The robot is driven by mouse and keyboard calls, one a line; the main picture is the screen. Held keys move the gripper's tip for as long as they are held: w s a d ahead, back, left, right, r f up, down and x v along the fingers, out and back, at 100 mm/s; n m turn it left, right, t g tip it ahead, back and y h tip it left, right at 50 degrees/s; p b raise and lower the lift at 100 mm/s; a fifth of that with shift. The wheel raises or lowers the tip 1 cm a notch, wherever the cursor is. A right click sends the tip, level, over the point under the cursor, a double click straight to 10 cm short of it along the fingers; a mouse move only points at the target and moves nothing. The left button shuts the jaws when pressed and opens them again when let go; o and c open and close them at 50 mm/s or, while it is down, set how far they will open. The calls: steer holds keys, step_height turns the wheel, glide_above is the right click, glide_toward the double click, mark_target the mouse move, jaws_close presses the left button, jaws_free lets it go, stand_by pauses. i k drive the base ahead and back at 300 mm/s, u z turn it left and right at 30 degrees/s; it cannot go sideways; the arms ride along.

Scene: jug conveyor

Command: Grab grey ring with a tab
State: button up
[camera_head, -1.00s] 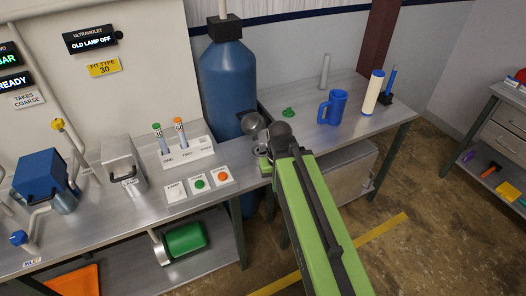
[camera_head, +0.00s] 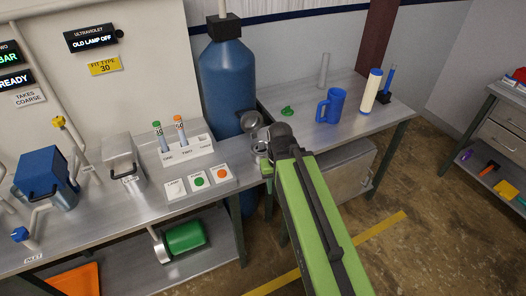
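A small grey ring-like piece (camera_head: 260,147) shows at the table edge, just left of the end of my arm. It is small and partly covered, so I cannot make out a tab. My green arm reaches up from the bottom right, and my gripper (camera_head: 268,140) is at its dark far end, close beside or over this piece. The wrist hides most of the fingers, so I cannot tell whether they are open or touch the piece.
A round grey metal part (camera_head: 251,121) is just behind, by the blue tank (camera_head: 228,85). A green piece (camera_head: 287,111), a blue mug (camera_head: 331,106) and a white cylinder (camera_head: 372,90) stand on the right table. A button panel (camera_head: 199,181) is to the left.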

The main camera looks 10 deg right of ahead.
mark_target(261, 146)
steer(key=k, duration=1.25)
steer(key=u, duration=0.25)
steer(key=i, duration=0.95)
steer(key=u, duration=0.55)
steer(key=i, duration=0.8)
steer(key=u, duration=0.35)
